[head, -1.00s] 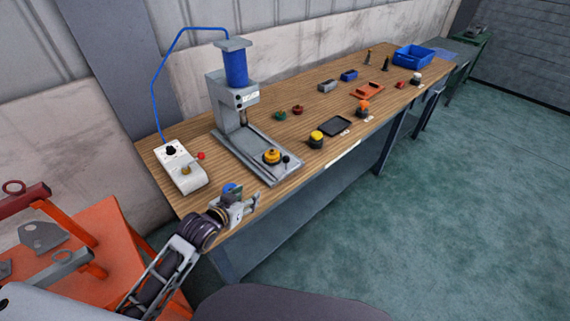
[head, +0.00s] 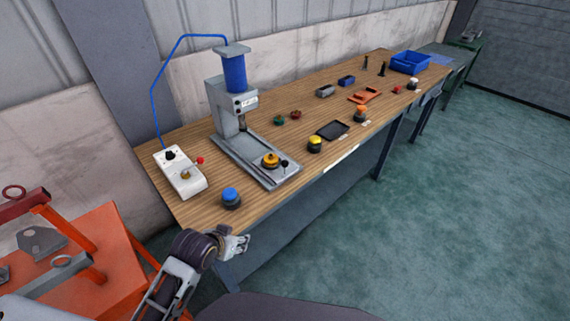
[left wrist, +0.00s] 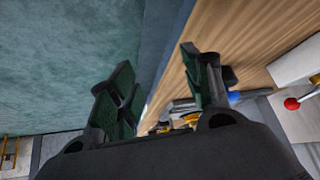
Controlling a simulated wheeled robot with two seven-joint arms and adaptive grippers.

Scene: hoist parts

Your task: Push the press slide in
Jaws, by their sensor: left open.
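The press (head: 236,85) stands at the back left of the wooden table, with a blue cylinder on top. Its grey slide (head: 265,176) sticks out toward the front edge and carries a yellow round part (head: 270,160) and a small black knob (head: 284,164). My left gripper (head: 243,244) is just off the table's front edge, in front of the slide and apart from it. In the left wrist view its two fingers (left wrist: 160,88) are spread with nothing between them; the table edge and parts of the press area show beyond. My right gripper is not in view.
A blue-topped button (head: 231,198) stands near the front left corner, close to my left gripper. A white control box (head: 180,173) sits left of the press. A yellow-topped button (head: 315,144) and black tray (head: 332,130) lie right of the slide. An orange stand (head: 85,262) is at the left.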

